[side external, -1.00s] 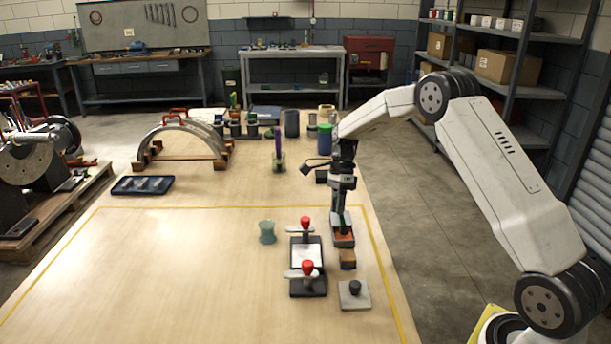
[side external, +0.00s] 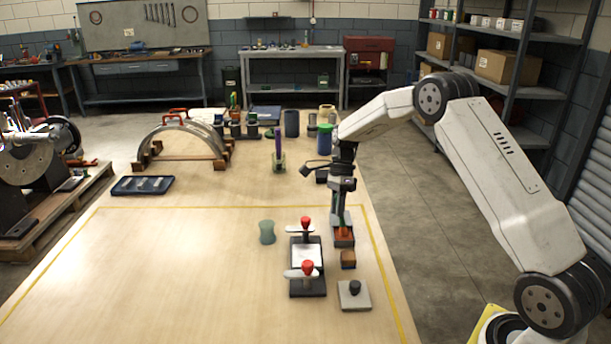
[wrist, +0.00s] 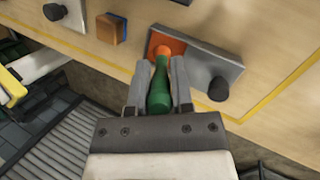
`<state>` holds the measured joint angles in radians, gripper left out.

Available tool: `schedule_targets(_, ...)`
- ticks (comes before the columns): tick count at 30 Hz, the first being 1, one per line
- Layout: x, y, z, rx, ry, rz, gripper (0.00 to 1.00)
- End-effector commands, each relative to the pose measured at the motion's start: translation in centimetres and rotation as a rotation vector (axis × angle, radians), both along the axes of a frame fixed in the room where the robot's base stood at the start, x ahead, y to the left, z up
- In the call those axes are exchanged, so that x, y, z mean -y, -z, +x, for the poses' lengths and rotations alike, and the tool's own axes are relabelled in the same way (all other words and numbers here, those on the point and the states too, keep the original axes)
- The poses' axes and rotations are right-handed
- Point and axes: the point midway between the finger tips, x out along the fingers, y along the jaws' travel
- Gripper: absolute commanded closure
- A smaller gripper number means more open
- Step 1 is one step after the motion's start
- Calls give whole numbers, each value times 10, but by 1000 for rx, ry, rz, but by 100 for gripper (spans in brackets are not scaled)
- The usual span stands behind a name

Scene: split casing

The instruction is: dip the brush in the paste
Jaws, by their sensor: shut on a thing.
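My gripper (wrist: 159,75) is shut on the green handle (wrist: 160,98) of what looks like the brush. It points down at the table's right side; the gripper also shows in the side view (side external: 341,208). I cannot tell whether the orange part touches the slab, and no bristles show clearly. I cannot tell which container holds the paste. A pale green cup (side external: 267,232) stands left of the slab, and a jar (side external: 279,166) with a purple stick stands farther back.
A dark fixture with red-knobbed clamps (side external: 307,277) holds a white plate beside my gripper. A brown block (side external: 348,259) and a grey plate with a black knob (side external: 354,297) lie in front. A metal arch (side external: 182,141) and tray (side external: 143,185) stand at left. The front-left table is clear.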

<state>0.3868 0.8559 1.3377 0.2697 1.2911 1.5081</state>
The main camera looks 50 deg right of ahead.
Motion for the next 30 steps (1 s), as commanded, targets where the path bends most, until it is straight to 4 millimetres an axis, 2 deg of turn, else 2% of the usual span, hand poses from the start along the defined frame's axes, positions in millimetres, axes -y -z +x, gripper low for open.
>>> schedule_targets(10, 0, -5, 0, -2, 0, 1, 100)
schedule_targets(30, 0, -43, 0, 0, 0, 0, 100)
